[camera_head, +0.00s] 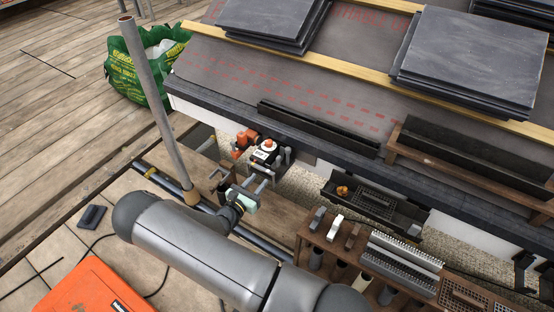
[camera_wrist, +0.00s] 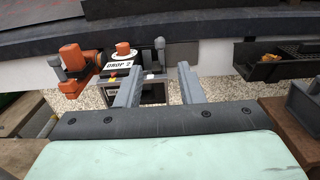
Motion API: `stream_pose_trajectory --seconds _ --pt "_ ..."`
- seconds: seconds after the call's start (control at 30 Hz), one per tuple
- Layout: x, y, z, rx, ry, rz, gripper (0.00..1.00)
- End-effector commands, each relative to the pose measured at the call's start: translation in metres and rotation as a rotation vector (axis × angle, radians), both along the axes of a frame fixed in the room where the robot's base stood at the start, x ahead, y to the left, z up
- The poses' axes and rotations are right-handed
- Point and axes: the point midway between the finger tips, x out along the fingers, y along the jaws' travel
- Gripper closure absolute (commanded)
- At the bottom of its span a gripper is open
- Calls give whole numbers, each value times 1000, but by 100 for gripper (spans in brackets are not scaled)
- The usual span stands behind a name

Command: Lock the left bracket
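My gripper (camera_head: 250,180) is in front of the roof's lower edge, its fingers pointing toward the wall. In the wrist view the two grey fingers (camera_wrist: 160,74) are apart with nothing held between them. Ahead of them is a dark unit with a white "DROP 2" label (camera_wrist: 119,65) and an orange-topped white knob (camera_wrist: 123,49); it also shows in the head view (camera_head: 266,152). An orange jointed part (camera_wrist: 75,62) is to its left, and a grey upright post (camera_wrist: 159,47) to its right. I cannot tell for certain which part is the left bracket.
A grey pole (camera_head: 150,100) stands left of my gripper. A wooden rack (camera_head: 345,255) with tools is at right, below a dark tray (camera_head: 375,203). Slate stacks (camera_head: 470,60) lie on the roof. An orange case (camera_head: 85,290) is at lower left.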

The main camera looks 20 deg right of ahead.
Motion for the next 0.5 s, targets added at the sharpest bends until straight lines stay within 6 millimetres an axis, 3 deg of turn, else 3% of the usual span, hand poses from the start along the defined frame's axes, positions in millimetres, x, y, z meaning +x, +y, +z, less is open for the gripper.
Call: stream_pose_trajectory --seconds 0.5 --pt "60 -95 -2 2 -3 -5 65"
